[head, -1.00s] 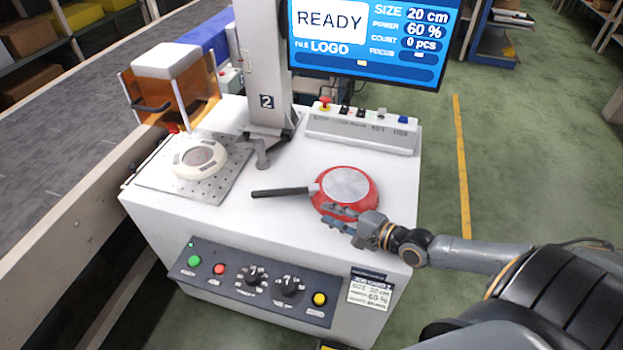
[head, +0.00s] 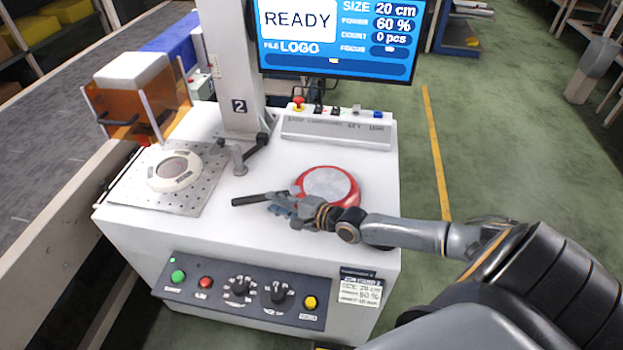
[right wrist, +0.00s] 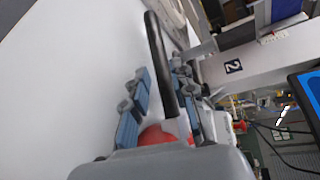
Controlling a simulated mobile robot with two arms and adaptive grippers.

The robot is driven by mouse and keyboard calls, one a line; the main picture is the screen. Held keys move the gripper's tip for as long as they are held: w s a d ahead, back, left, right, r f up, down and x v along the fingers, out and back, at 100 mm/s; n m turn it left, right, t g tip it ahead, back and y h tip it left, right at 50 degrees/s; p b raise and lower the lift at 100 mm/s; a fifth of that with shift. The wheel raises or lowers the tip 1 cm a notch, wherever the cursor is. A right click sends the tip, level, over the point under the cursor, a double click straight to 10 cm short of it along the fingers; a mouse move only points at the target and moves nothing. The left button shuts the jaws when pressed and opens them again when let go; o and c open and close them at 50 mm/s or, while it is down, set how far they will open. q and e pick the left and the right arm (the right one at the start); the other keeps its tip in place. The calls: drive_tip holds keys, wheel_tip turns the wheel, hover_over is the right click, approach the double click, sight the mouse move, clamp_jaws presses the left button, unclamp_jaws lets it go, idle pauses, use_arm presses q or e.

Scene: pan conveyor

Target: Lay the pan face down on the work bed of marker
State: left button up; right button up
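The red pan (head: 354,188) lies bottom up on the white machine top, its grey base disc showing. Its dark handle (head: 250,200) points left toward the work bed. My right gripper (head: 280,206) is at the handle, near the pan body. In the right wrist view the handle (right wrist: 156,48) runs between the two blue-grey fingers (right wrist: 162,95), with a gap on the left finger's side; the gripper looks open. The work bed (head: 205,190) is a perforated metal plate at the left, with a round cream fixture (head: 174,172) on it. My left gripper is out of view.
A column (head: 235,70) marked 2 stands behind the bed, with a lever (head: 238,158) at its foot. An orange-sided guard (head: 135,100) is behind the bed. A button box (head: 335,132) and a READY screen (head: 340,40) stand behind the pan. A conveyor (head: 60,130) runs at left.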

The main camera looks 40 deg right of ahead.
sight(267, 200)
drive_tip(key=x, duration=0.4)
drive_tip(key=shift+w+f, duration=0.1)
drive_tip(key=shift+w, duration=0.1)
drive_tip(key=shift+d, duration=0.1)
drive_tip(key=shift+s, duration=0.1)
drive_tip(key=shift+c, duration=0.3)
clamp_jaws()
